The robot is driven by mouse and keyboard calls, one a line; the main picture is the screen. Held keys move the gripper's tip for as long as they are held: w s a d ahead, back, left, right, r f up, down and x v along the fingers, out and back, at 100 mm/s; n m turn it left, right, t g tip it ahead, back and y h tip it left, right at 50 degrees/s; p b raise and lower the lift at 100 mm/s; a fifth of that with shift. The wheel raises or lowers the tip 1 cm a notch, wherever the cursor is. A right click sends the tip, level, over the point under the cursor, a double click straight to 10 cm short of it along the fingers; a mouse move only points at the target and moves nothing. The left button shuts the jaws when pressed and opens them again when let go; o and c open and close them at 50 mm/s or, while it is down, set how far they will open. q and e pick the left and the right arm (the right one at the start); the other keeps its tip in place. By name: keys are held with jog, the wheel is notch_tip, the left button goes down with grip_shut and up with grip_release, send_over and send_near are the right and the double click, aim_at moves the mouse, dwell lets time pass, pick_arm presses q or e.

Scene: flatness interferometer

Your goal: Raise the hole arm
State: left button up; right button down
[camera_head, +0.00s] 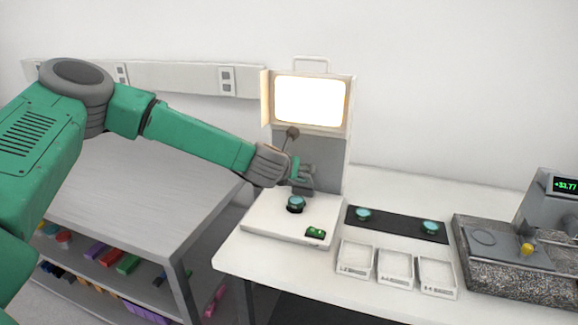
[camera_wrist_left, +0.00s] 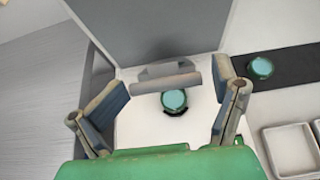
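The interferometer (camera_head: 263,221) has a white base, a grey upright panel and a lit screen (camera_head: 311,100) on top. A thin dark arm with a round dark head (camera_head: 292,132) stands in front of the panel, just under the screen; I cannot tell for certain that it is the hole arm. A grey bracket with a bar (camera_wrist_left: 165,82) is behind a teal round piece (camera_head: 296,203) on the base, also in the left wrist view (camera_wrist_left: 174,100). My left gripper (camera_head: 303,172) is over the base; its fingers (camera_wrist_left: 170,92) are spread either side of the bar. My right gripper is not in view.
A granite stand with a readout (camera_head: 505,262) is at right. Grey shelving (camera_head: 140,200) stands left.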

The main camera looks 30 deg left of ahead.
pick_arm(q)
jog(key=shift+o, duration=0.3)
jog(key=shift+s+d+f, duration=0.1)
jog(key=shift+d+f, duration=0.25)
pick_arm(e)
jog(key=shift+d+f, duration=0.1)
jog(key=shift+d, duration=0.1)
pick_arm(q)
jog(key=v, duration=1.1)
jog(key=shift+s+r, duration=0.25)
jog(key=shift+r, duration=0.2)
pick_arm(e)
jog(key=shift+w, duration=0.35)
pick_arm(q)
jog(key=shift+s+a, duration=0.1)
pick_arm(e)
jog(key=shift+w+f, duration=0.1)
